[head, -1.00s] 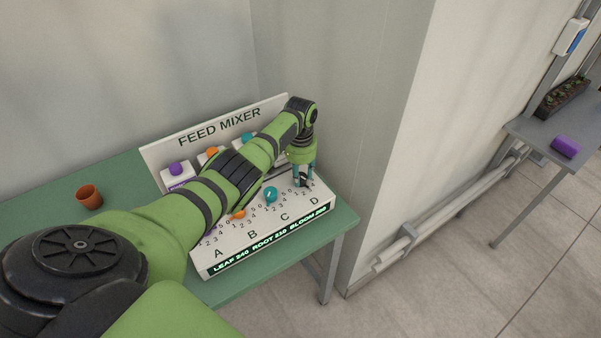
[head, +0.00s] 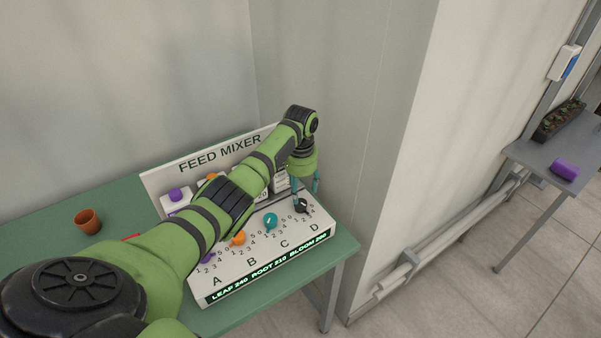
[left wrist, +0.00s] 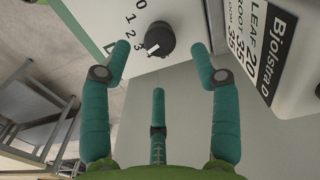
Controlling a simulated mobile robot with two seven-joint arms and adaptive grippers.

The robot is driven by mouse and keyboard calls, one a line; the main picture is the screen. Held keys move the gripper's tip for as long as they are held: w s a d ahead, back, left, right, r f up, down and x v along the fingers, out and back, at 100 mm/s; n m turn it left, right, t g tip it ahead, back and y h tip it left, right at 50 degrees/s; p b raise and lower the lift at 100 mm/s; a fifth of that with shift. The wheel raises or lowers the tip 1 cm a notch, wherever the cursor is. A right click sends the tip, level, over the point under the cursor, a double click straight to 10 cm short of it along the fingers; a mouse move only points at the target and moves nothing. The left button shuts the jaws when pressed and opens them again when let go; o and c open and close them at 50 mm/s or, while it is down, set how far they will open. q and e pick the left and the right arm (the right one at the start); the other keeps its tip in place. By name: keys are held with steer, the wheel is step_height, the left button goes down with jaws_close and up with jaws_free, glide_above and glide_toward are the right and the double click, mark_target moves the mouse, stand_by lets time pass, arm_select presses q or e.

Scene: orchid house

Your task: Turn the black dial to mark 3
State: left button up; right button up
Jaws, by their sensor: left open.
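The black dial (head: 302,206) sits above the letter D at the right end of the white feed mixer panel (head: 265,270). My left gripper (head: 305,187) is open and empty, just above the dial. In the left wrist view the black dial (left wrist: 166,34) shows ahead of the spread teal fingers of my left gripper (left wrist: 163,52), clear of them. Numbers 0 to 3 curve along the dial's left side there. Its white pointer faces lower left, near the 3; I cannot tell whether it lines up exactly. My right gripper is out of view.
A teal dial (head: 270,221), an orange dial (head: 238,238) and a partly hidden purple dial (head: 207,257) share the panel. A terracotta pot (head: 87,221) stands on the green table (head: 45,212). A wall corner rises close behind and right of the panel.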

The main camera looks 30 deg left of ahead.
mark_target(300, 203)
arm_select(q)
step_height(300, 203, up, 7)
steer(key=shift+s+f, duration=0.1)
steer(key=shift+f, duration=0.1)
stand_by(0.6)
